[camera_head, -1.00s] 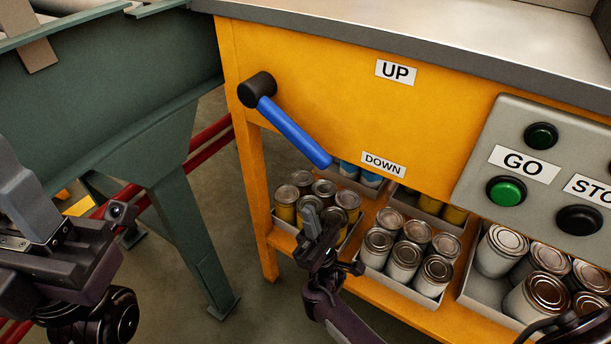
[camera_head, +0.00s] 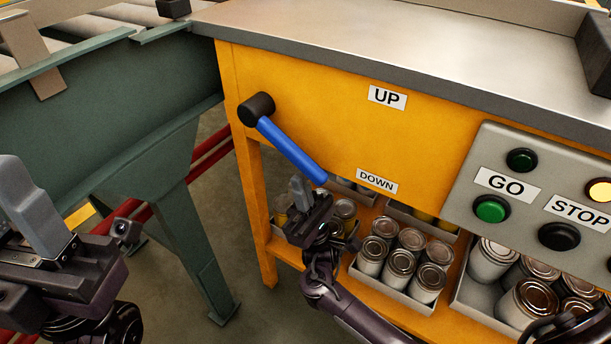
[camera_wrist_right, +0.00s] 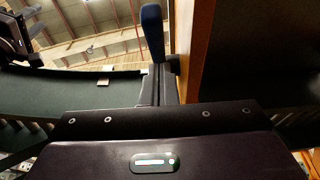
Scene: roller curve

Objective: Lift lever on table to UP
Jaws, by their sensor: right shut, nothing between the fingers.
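The lever has a blue handle (camera_head: 292,150) on a black round pivot (camera_head: 257,108) at the left end of the yellow table front. The handle slants down to the right, its free end near the DOWN label (camera_head: 377,181). The UP label (camera_head: 388,97) is higher on the panel. My right gripper (camera_head: 300,187) is shut and empty, with its fingertips just below and left of the handle's free end. The right wrist view shows the blue handle (camera_wrist_right: 151,30) just beyond the fingertips (camera_wrist_right: 157,75); I cannot tell whether they touch. My left gripper (camera_head: 35,205) is at the far left, away from the lever.
A grey button box (camera_head: 540,180) with GO and STOP labels is on the right of the panel. Trays of cans (camera_head: 400,262) stand on the shelf below. A green conveyor frame (camera_head: 110,110) stands left, with a gap before the table leg (camera_head: 256,210).

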